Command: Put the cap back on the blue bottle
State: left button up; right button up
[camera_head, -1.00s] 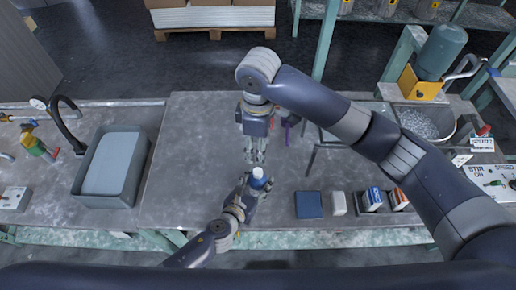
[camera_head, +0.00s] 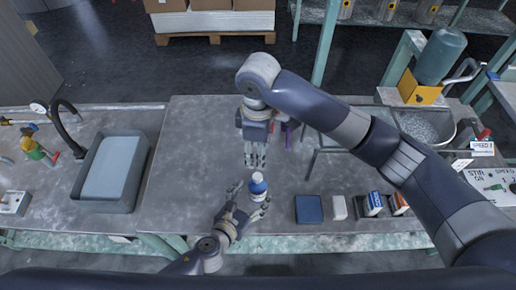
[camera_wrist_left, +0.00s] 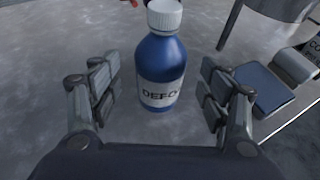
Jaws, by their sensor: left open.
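The blue bottle (camera_head: 258,187) stands upright on the grey worktable, and a white cap (camera_head: 258,177) sits on its top. The left wrist view shows the bottle (camera_wrist_left: 161,72) with its label and the ribbed white cap (camera_wrist_left: 165,14) on the neck; whether it is fully tightened cannot be told. My left gripper (camera_head: 250,198) is open, with its fingers spread on either side of the near side of the bottle, apart from it. My right gripper (camera_head: 255,162) hangs just beyond the bottle, fingers toward it; no object shows in it and its opening is unclear.
A dark blue square block (camera_head: 309,209), a white block (camera_head: 338,207) and small boxes (camera_head: 373,203) lie right of the bottle. A grey tray (camera_head: 110,170) is at the left. A metal stand (camera_head: 335,145) rises behind right. The table between tray and bottle is clear.

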pick_arm(q)
jog(key=v, duration=0.7)
jog(key=shift+s+a, duration=0.15)
jog(key=shift+s, duration=0.05)
jog(key=shift+r, duration=0.1)
